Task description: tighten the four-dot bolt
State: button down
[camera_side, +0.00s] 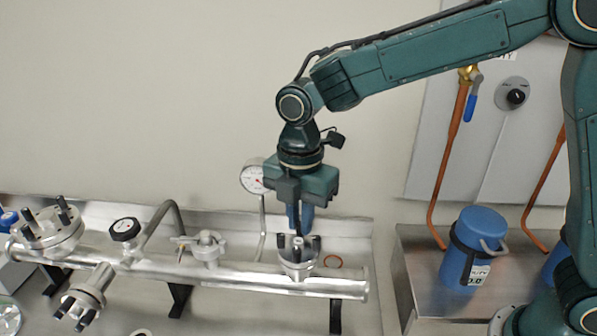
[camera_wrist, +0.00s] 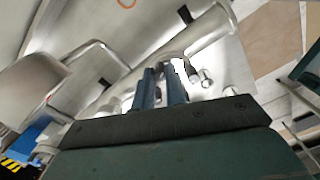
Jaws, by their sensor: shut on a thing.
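My gripper (camera_side: 300,230) points straight down over a small round flange (camera_side: 298,268) on the silver pipe. Its blue fingers are shut on a dark upright bolt of that flange, and they hide most of it. Other dark bolts (camera_side: 281,241) of the flange stand beside the fingertips. In the wrist view my gripper (camera_wrist: 162,72) shows two blue fingers close together, with pale bolt ends (camera_wrist: 206,78) just to their right. The dot marks on the bolts are too small to read, so I cannot tell which bolt is the four-dot one.
The long pipe (camera_side: 230,275) carries a larger bolted flange (camera_side: 50,230), a black knob (camera_side: 125,229) and a clamp (camera_side: 207,248). A dial gauge (camera_side: 254,177) stands behind my gripper. A blue canister (camera_side: 478,245) stands farther right.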

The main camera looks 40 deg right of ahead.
jog(key=shift+m, duration=1.2)
jog(key=c, duration=1.4)
grip_release()
jog(key=shift+c, duration=0.2)
jog(key=shift+r, duration=0.1)
notch_tip(320, 180, up, 14)
